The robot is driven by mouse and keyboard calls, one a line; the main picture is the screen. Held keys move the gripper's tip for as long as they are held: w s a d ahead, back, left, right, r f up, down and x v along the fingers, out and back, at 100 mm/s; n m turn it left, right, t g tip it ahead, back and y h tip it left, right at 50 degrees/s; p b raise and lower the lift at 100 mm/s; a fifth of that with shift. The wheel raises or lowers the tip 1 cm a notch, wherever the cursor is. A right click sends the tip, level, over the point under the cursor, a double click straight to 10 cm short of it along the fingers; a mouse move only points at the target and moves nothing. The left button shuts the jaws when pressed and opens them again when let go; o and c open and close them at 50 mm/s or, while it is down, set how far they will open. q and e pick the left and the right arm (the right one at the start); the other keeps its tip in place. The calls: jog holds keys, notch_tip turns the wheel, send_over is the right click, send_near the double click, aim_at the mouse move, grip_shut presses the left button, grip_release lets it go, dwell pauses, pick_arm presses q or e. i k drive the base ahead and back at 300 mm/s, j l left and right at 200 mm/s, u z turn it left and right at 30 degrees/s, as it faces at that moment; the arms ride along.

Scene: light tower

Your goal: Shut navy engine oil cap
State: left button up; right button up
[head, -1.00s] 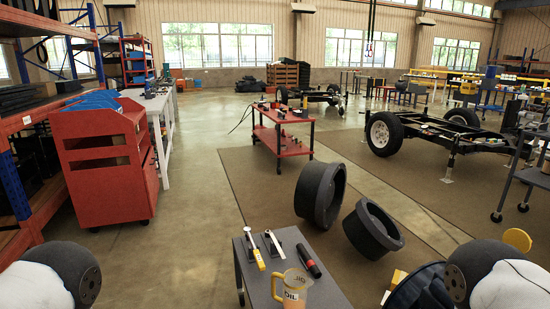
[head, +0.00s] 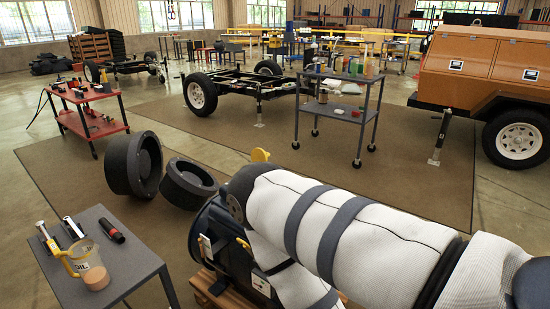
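A navy engine (head: 208,240) stands on a wooden pallet (head: 205,287) at the bottom centre of the head view, largely hidden behind my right arm. A yellow round disc (head: 260,155), which looks like the raised oil cap, shows just above my arm. Its hinge and the opening below it are hidden. My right arm, in white sleeves with grey bands, crosses the lower right in front of the engine. Neither of my grippers can be seen.
A grey table (head: 115,248) at the lower left holds an oil jug (head: 86,264) and tools. Two large black rings (head: 132,163) lie behind it. A grey cart (head: 340,106) with bottles stands beyond the engine. Brown matting (head: 420,160) around it is mostly clear.

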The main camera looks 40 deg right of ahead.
aim_at(258, 154)
jog(key=k+l, duration=0.15)
jog(key=l, duration=0.2)
jog(key=k+l+u, duration=0.15)
jog(key=l, duration=0.2)
jog(key=k+l, duration=0.1)
jog(key=l, duration=0.25)
jog(key=k+l+u, duration=0.15)
jog(key=l, duration=0.65)
jog(key=k+l+u, duration=0.15)
jog(key=l, duration=0.85)
jog(key=l+u, duration=0.3)
jog(key=l, duration=1.55)
jog(key=i+l+u, duration=0.15)
jog(key=l, duration=0.25)
jog(key=i+l+u, duration=0.1)
jog(key=i+u, duration=0.15)
jog(key=i, duration=0.05)
